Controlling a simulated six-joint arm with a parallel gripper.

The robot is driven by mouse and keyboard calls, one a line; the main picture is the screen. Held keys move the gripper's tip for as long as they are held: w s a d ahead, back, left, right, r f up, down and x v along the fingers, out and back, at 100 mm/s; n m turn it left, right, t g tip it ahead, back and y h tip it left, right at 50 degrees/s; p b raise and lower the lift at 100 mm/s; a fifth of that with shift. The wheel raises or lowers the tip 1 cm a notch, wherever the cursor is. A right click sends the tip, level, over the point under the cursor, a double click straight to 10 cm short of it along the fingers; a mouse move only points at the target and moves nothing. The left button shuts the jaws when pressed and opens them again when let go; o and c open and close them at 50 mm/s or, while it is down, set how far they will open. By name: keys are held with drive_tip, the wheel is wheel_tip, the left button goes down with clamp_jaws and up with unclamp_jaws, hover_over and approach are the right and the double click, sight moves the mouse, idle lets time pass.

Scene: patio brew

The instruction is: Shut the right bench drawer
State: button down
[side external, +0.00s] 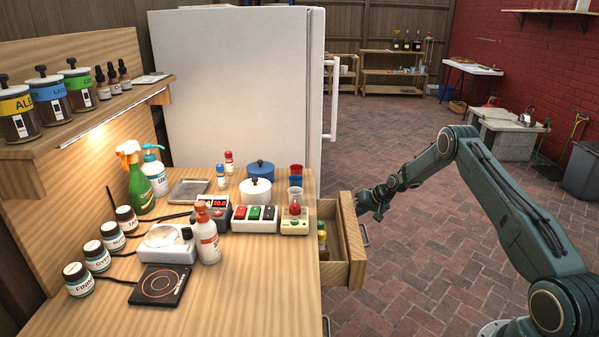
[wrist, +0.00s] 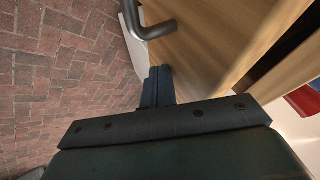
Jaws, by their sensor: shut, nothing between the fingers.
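The open wooden drawer (side external: 351,243) sticks out from the right side of the bench in the side external view. Small bottles (side external: 322,236) with yellow and green on them stand inside it. Its front carries a grey bar handle (side external: 366,236), and a handle (wrist: 152,30) also shows at the top of the wrist view. My gripper (side external: 362,201) is at the far end of the drawer front, on its outer side. In the wrist view the dark fingers (wrist: 158,86) are together, empty, close to the wooden front. I cannot tell whether they touch it.
The bench top (side external: 255,290) holds a hot plate (side external: 160,285), a scale, bottles, jars and button boxes. Another handle (side external: 327,326) shows lower on the bench side. A white fridge (side external: 235,85) stands behind the bench. The brick floor right of the drawer is clear.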

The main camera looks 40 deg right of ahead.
sight(350, 205)
drive_tip(key=w+a, duration=0.7)
drive_tip(key=shift+w+a, duration=0.15)
idle(0.5)
drive_tip(key=shift+s+d, duration=0.35)
drive_tip(key=shift+d, duration=0.1)
drive_tip(key=shift+s+d, duration=1.15)
drive_tip(key=shift+s, duration=0.05)
drive_tip(key=shift+v, duration=4.9)
drive_tip(key=shift+w, duration=0.2)
